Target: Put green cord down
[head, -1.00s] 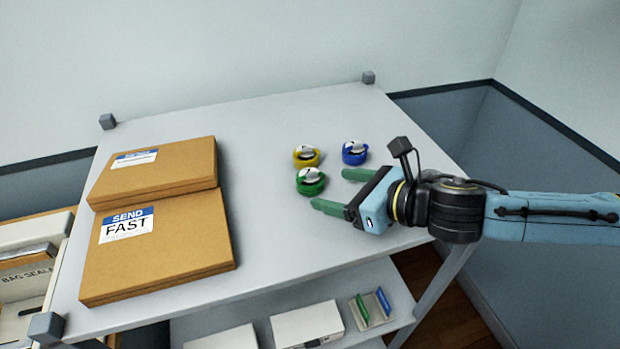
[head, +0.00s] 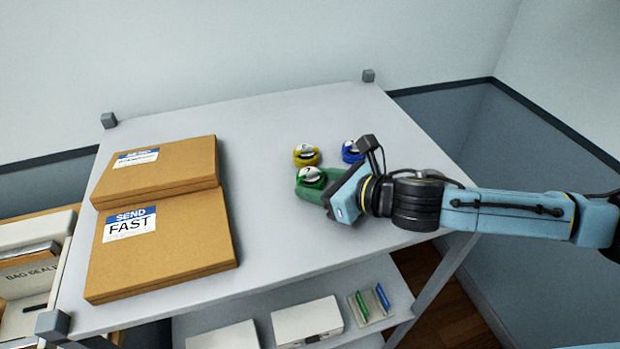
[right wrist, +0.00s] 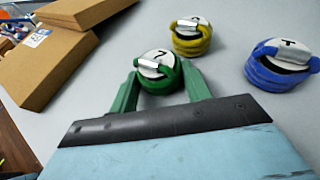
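The green cord (head: 311,177) is a small round coil with a white numbered top, standing on the table top (head: 262,235). In the right wrist view the green cord (right wrist: 158,73) lies between the two green fingers of my right gripper (right wrist: 160,78), one at each side. My right gripper (head: 318,184) looks open, its fingers spread about as wide as the coil. Whether they touch the cord is hard to see. My left gripper is not in view.
A yellow cord (head: 306,154) stands just behind the green one, and a blue cord (head: 351,151) stands to the right, partly behind my gripper. Two cardboard boxes (head: 162,250) lie on the left. The table middle is clear. A lower shelf holds white boxes (head: 307,321).

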